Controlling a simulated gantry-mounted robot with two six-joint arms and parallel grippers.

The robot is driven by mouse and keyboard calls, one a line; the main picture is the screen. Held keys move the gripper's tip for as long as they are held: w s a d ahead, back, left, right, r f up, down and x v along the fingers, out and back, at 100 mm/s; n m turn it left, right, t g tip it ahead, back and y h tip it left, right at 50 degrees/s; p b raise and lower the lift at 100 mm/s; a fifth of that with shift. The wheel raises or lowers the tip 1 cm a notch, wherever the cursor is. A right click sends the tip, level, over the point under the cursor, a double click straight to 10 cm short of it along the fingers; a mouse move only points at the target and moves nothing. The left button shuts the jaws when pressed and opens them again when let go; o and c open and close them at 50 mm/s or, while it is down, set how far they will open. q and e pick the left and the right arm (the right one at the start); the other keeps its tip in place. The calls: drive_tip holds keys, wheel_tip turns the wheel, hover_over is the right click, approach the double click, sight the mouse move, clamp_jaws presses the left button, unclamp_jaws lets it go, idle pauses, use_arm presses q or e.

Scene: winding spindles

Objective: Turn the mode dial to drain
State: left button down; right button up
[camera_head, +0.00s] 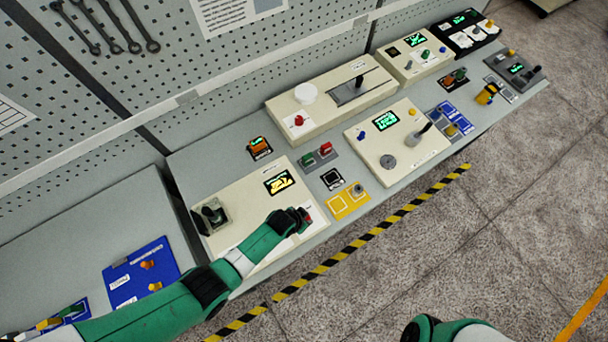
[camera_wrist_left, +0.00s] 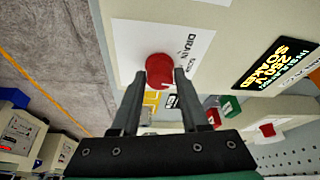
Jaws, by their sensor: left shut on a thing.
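The red mode dial (camera_wrist_left: 160,70) sits on a white label plate (camera_wrist_left: 187,62) on a cream panel. The printed word DRAIN shows just right of the dial in the wrist view; other lettering beside it is too small to read. My left gripper (camera_wrist_left: 153,84) is shut on the dial, one finger on each side. In the head view my left gripper (camera_head: 302,220) reaches over the cream panel (camera_head: 240,198) and hides most of the dial. My right gripper is out of view; only part of my right arm shows at the bottom.
A black-knobbed grey box (camera_head: 210,214) stands at the panel's left. Red and green knobs (camera_head: 318,154), a yellow plate (camera_head: 349,202) and another cream panel (camera_head: 389,150) lie to the right. A striped edge (camera_head: 350,250) runs along the floor side.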

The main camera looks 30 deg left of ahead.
use_arm(q)
drive_tip(key=n+y, duration=0.1)
drive_tip(key=n, duration=0.1)
drive_tip(key=n+y+b, duration=0.1)
drive_tip(key=n, duration=0.2)
drive_tip(key=shift+d+f+n, duration=0.1)
drive_tip(key=shift+d+n, duration=0.05)
drive_tip(key=shift+n, duration=0.15)
drive_tip(key=n+y, duration=0.1)
drive_tip(key=n, duration=0.1)
drive_tip(key=n+g+y, duration=0.1)
drive_tip(key=n, duration=0.2)
drive_tip(key=shift+d, duration=0.1)
idle(0.3)
drive_tip(key=shift+c, duration=2.1)
unclamp_jaws()
